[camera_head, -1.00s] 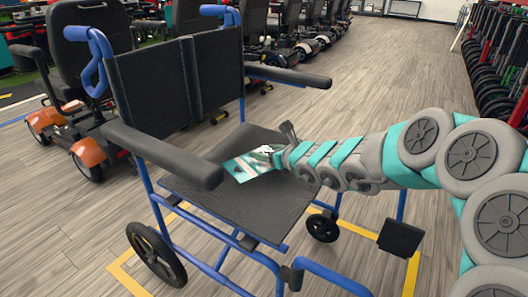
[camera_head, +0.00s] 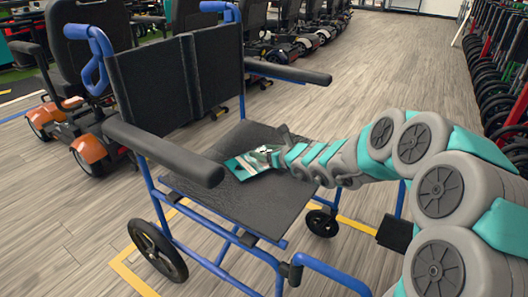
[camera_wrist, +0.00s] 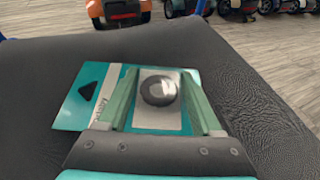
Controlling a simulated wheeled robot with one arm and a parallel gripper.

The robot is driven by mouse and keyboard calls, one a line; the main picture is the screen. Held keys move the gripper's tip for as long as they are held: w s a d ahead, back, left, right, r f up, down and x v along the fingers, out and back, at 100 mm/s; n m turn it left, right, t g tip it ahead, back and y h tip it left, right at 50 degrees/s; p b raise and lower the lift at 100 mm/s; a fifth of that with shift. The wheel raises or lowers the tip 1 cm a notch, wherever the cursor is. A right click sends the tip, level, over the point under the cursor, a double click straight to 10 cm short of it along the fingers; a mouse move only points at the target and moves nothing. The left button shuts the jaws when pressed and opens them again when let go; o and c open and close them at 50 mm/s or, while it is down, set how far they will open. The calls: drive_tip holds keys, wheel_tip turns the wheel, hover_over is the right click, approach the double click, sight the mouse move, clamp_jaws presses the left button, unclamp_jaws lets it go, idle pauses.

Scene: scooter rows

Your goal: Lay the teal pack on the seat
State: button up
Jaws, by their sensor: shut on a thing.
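The teal pack (camera_head: 240,168) is a flat teal and white card with a dark round picture, at the middle of the wheelchair's black seat (camera_head: 240,210). It also shows in the wrist view (camera_wrist: 80,112), over the seat (camera_wrist: 245,75). My gripper (camera_head: 264,157) reaches in from the right, low over the seat, and is shut on the teal pack. In the wrist view its two fingers (camera_wrist: 160,85) lie along the pack. I cannot tell whether the pack touches the seat.
The blue-framed wheelchair has a black backrest (camera_head: 180,80) and armrests on both sides, the near one (camera_head: 165,150) left of my gripper. An orange and black scooter (camera_head: 90,150) stands behind.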

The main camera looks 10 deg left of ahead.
drive_tip(key=shift+f+b, duration=0.6)
drive_tip(key=shift+b, duration=0.35)
drive_tip(key=o, duration=1.4)
drive_tip(key=shift+r, duration=0.15)
drive_tip(key=shift+r+p, duration=0.6)
drive_tip(key=shift+p, duration=0.5)
drive_tip(key=v, duration=1.1)
drive_tip(key=shift+s+d, duration=0.2)
drive_tip(key=shift+d, duration=0.15)
drive_tip(key=shift+s, duration=0.1)
